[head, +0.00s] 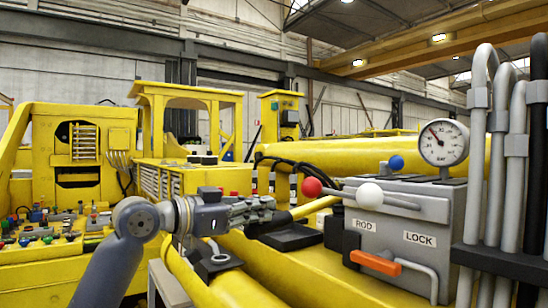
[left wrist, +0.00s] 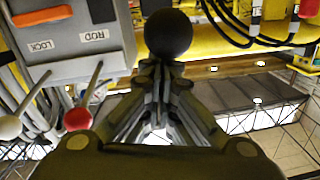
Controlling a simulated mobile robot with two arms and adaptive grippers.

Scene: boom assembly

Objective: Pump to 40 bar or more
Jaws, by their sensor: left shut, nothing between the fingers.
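The pressure gauge (head: 444,142), a white dial marked BAR, stands on the grey control box (head: 420,208). Its red needle points to the upper left; the value is too small to read surely. A yellow bar (head: 316,207) slopes down left toward a black end (head: 268,227) beside my left gripper (head: 273,204). My left gripper is shut and empty. In the left wrist view its fingertips (left wrist: 160,68) meet just below a round black end (left wrist: 168,34); I cannot tell whether they touch it. My right gripper is not in view.
Grey pipes (head: 480,180) stand farther right. A bench with small parts (head: 50,232) lies left.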

